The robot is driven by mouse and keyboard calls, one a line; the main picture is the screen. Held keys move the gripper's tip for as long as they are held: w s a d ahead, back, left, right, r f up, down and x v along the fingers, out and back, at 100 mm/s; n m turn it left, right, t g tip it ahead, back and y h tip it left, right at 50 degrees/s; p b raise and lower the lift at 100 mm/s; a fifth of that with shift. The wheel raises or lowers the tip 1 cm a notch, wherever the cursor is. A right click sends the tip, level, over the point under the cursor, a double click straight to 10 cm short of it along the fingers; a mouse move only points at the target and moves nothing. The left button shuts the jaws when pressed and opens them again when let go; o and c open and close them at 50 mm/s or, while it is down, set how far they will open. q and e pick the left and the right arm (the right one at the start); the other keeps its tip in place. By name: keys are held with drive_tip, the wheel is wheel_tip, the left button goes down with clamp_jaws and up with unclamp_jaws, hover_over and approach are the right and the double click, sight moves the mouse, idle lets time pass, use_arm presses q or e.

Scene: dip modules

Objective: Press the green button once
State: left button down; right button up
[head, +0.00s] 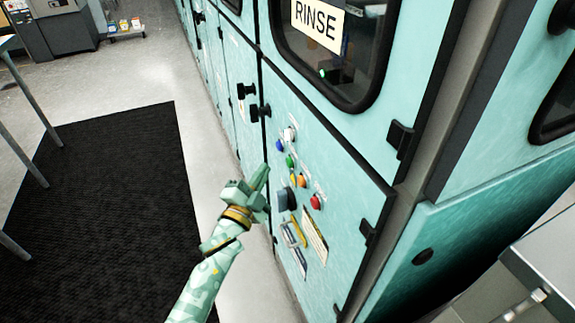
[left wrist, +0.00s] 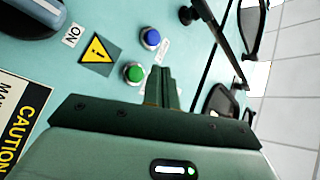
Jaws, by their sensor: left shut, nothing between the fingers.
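The green button (head: 290,161) is on the teal machine's front panel, among several coloured buttons. In the left wrist view the green button (left wrist: 134,73) sits just left of my fingertips, below the blue button (left wrist: 150,38). My left gripper (head: 264,172) is shut and empty, pointing at the panel to the left of the green button. Its closed fingers (left wrist: 163,82) also show in the left wrist view. Whether the fingertips touch the panel cannot be told; they do not appear on the green button. My right gripper is not in view.
Blue (head: 279,145), white (head: 289,134) and red (head: 315,202) buttons are close by. A dark rotary switch (head: 287,199) and a yellow warning sign (left wrist: 97,50) are also on the panel. A black mat (head: 110,200) lies on the floor to the left.

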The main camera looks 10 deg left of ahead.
sight(290, 162)
use_arm(q)
drive_tip(key=shift+w+d+b, duration=0.3)
drive_tip(key=shift+w+d, duration=0.5)
drive_tip(key=shift+d, duration=0.35)
drive_tip(key=shift+d, duration=0.1)
idle(1.2)
drive_tip(key=shift+w+d, duration=0.25)
